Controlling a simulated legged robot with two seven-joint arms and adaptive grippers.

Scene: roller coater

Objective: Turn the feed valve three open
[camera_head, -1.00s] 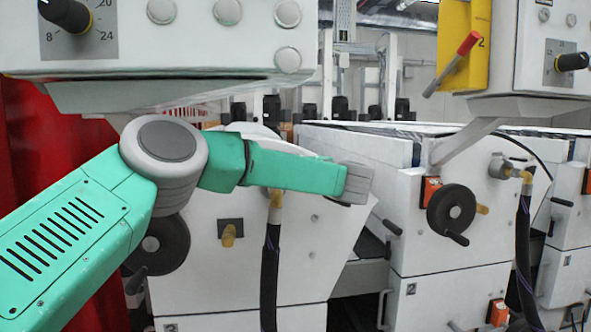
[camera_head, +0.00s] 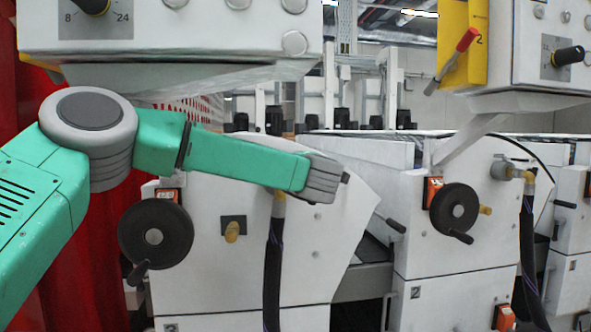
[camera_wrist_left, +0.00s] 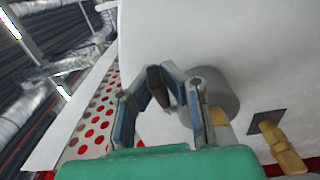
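My left gripper (camera_head: 338,180) reaches across the front of the left white machine, just above a brass fitting (camera_head: 279,203) with a black hose. In the left wrist view its fingers (camera_wrist_left: 158,78) point at the white panel. A small dark handle (camera_wrist_left: 155,87) shows between the fingertips; I cannot tell whether they touch it. Beside the right finger is a grey round valve body (camera_wrist_left: 221,92) with a brass fitting (camera_wrist_left: 222,123). I see no label naming feed valve three. My right gripper is not in view.
A black handwheel (camera_head: 156,236) and a brass knob (camera_head: 232,231) are on the left machine. The right machine has another handwheel (camera_head: 454,209), a valve (camera_head: 503,169) and a hose (camera_head: 527,240). A control box (camera_head: 200,30) overhangs above my arm.

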